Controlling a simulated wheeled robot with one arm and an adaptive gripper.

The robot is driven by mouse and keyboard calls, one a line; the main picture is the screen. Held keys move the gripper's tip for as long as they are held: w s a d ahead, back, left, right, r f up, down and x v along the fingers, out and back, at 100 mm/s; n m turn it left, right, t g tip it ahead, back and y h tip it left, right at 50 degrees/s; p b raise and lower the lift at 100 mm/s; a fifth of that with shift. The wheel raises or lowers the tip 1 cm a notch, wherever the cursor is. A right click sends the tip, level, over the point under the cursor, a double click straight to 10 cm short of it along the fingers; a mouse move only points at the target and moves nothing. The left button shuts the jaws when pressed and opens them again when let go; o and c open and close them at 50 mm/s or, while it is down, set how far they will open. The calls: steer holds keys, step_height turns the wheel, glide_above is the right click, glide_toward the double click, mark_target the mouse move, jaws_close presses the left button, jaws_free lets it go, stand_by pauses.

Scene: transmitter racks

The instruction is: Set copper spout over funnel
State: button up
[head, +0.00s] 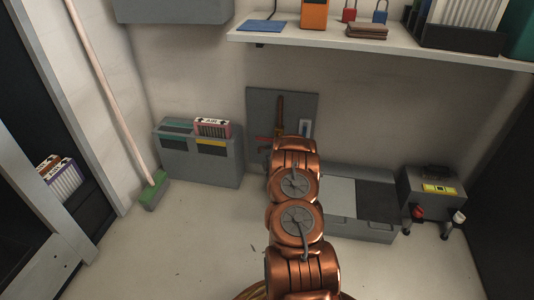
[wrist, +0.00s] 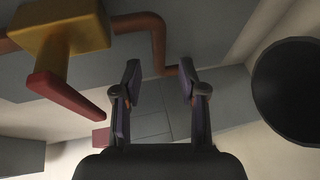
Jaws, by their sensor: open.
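In the wrist view a copper spout (wrist: 157,48) runs from a yellow valve body (wrist: 62,28) with a red lever (wrist: 66,95), then bends. My gripper (wrist: 159,72) is open, and the bent end of the spout shows between its fingertips; I cannot tell whether they touch. A dark round shape with a rim (wrist: 291,88) at the right may be the funnel, but I cannot be sure. In the head view the copper pipe (head: 280,113) stands upright against a grey wall panel (head: 262,105), with a red lever (head: 265,139) beside it. My copper arm hides the gripper there.
A grey bin unit (head: 170,160) stands left of the panel, and a grey chest (head: 357,228) stands right of my arm. A grey box with red and white knobs (head: 432,187) is farther right. A shelf (head: 390,48) overhangs the wall. Floor is clear at front left.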

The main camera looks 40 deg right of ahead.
steer(key=b+x, duration=0.1)
steer(key=x, duration=0.3)
steer(key=shift+a, duration=0.1)
jaws_close()
stand_by(0.3)
